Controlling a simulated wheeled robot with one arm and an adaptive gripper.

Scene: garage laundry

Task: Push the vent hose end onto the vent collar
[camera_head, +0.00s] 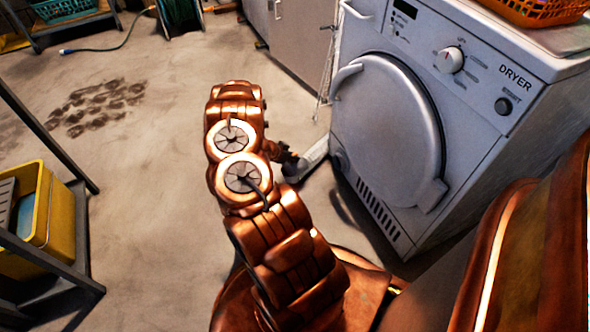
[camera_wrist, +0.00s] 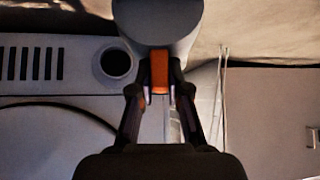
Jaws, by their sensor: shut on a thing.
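The vent hose end is a grey cylinder (camera_wrist: 158,18) with an orange tab (camera_wrist: 160,70), at the top middle of the wrist view. My gripper (camera_wrist: 160,90) is shut on the orange tab. The vent collar is a round grey ring with a dark opening (camera_wrist: 116,63) on the dryer front, left of the hose end and apart from it in the wrist view. In the head view my gripper (camera_head: 289,164) is low by the dryer's lower left corner, partly hidden behind my arm. The grey hose (camera_head: 314,156) shows beside it.
The white dryer (camera_head: 465,130) has a round door and a slotted grille beside the collar. A grey cabinet (camera_head: 300,45) stands behind. A dark shelf with a yellow bucket (camera_head: 55,225) is at left. The concrete floor between is mostly clear, with dark stains.

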